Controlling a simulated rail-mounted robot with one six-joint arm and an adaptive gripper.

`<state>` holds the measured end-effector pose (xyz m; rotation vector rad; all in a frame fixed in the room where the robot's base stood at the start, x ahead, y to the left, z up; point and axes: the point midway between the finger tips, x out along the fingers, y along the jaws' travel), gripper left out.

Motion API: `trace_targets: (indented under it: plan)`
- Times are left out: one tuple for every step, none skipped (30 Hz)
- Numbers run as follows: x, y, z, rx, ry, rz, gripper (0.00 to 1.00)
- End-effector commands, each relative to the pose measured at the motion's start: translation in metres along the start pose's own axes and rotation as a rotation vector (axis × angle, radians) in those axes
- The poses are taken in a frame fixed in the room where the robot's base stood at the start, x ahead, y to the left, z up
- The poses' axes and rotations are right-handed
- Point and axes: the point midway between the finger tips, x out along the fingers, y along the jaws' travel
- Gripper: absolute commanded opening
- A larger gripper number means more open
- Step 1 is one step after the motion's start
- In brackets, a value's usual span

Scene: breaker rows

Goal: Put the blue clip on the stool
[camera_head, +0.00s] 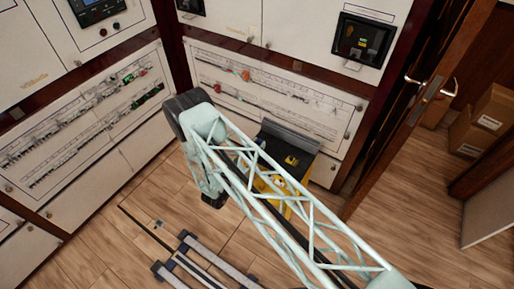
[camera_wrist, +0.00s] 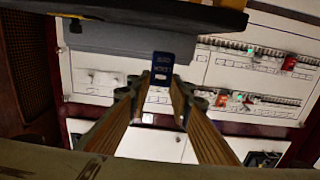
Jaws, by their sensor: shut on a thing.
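The blue clip (camera_wrist: 162,68) is held between the two fingertips of my gripper (camera_wrist: 160,92) in the wrist view. The fingers are closed on it, and its far end sticks out past them. The stool (camera_head: 300,168) stands in front of the back cabinet in the head view, with a black top and yellow frame. My arm crosses in front of it and hides part of it. A dark slab with a yellowish edge, which looks like the stool top (camera_wrist: 190,12), spans the top of the wrist view, apart from the clip. I cannot make out my gripper clearly in the head view.
A small yellow item (camera_head: 291,160) lies on the stool top. A grey panel (camera_head: 290,137) is behind the stool, against the breaker cabinet (camera_head: 330,112). An open door (camera_head: 415,110) and cardboard boxes (camera_head: 485,120) are on the right. Wooden floor (camera_head: 100,235) is clear at left.

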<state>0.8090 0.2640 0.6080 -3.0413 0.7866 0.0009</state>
Motion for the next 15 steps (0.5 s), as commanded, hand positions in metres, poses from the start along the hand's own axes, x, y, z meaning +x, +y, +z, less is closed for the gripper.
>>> trace_targets:
  plan:
    - [0.0042,-0.0032,0.0011,0.001,0.000,0.001,0.09]
    - [0.0059,-0.0048,0.0013,0.001,0.000,0.001,0.09]
    - [0.0076,-0.0063,0.0016,0.001,0.000,0.001,0.09]
    - [0.0086,-0.0071,0.0017,0.001,-0.001,0.001,0.09]
    - [0.0093,-0.0077,0.0018,0.000,-0.001,0.001,0.09]
    - [0.0099,-0.0083,0.0018,0.000,-0.001,0.000,0.09]
    - [0.0102,-0.0085,0.0018,0.000,-0.001,0.000,0.09]
    - [0.0104,-0.0086,0.0018,0.000,-0.001,0.000,0.09]
    - [0.0104,-0.0087,0.0017,0.000,-0.001,0.000,0.09]
    - [0.0103,-0.0087,0.0017,0.000,-0.001,0.000,0.09]
    - [0.0103,-0.0086,0.0017,0.000,-0.001,0.000,0.09]
    - [0.0103,-0.0086,0.0016,0.000,-0.001,0.000,0.09]
    - [0.0103,-0.0086,0.0016,0.000,-0.001,0.000,0.09]
    - [0.0103,-0.0086,0.0016,0.000,-0.001,0.000,0.09]
    - [0.0103,-0.0086,0.0016,0.000,-0.001,0.000,0.09]
